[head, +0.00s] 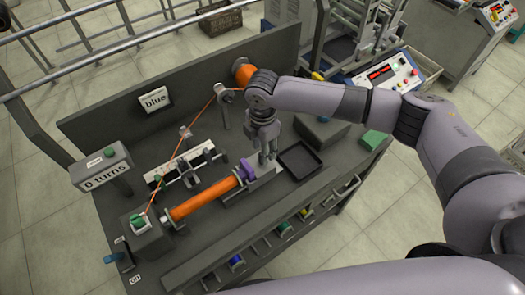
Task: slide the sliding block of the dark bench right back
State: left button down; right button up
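The dark bench (110,213) carries a winding rig. A long orange bobbin (203,198) lies between a grey block at its left and a purple part (246,169) at its right end. The purple part appears to belong to the sliding block, whose grey base is partly visible beneath it. My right gripper (267,158) points down just right of the purple part, with its fingertips low over the bench. I cannot tell whether it touches the block or how far its fingers are apart. My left gripper is out of view.
An orange thread runs from the bobbin area up to a guide arm (226,93) near an orange spool (243,72). A dark tray (299,160) and a grey block (322,131) stand right of my gripper. Signs read "blue" (154,100) and "0 turns" (104,172).

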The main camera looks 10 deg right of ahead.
aim_at(255, 168)
jog(key=shift+f, duration=1.65)
grip_shut()
